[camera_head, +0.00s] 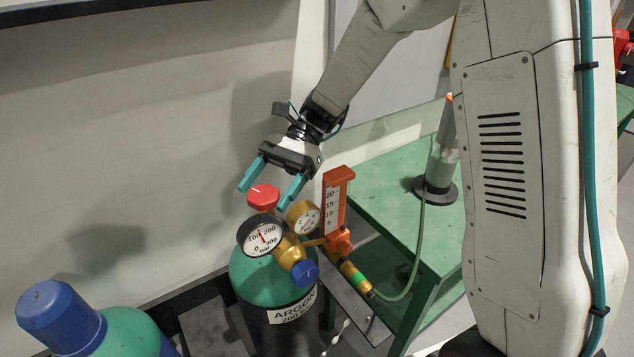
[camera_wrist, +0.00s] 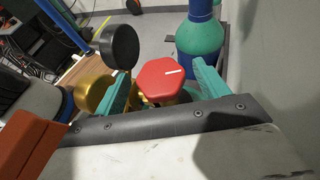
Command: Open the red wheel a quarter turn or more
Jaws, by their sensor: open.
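The red wheel (camera_head: 263,196) is a small hexagonal knob with a white mark on its face, on top of the valve of the argon cylinder (camera_head: 270,277). In the wrist view the red wheel (camera_wrist: 163,81) lies between the two teal fingers, with its white mark pointing right. My gripper (camera_head: 266,190) is open, its fingers on either side of the wheel. In the wrist view my gripper (camera_wrist: 160,88) shows gaps between the wheel and the fingers. I cannot tell exactly how far the fingertips are above the wheel.
A pressure gauge (camera_head: 262,236), a brass regulator with a blue knob (camera_head: 304,272) and an orange flow meter (camera_head: 336,202) crowd the wheel's front and right. A blue-capped cylinder (camera_head: 62,315) stands at lower left. A green table (camera_head: 385,190) is at right, a wall behind.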

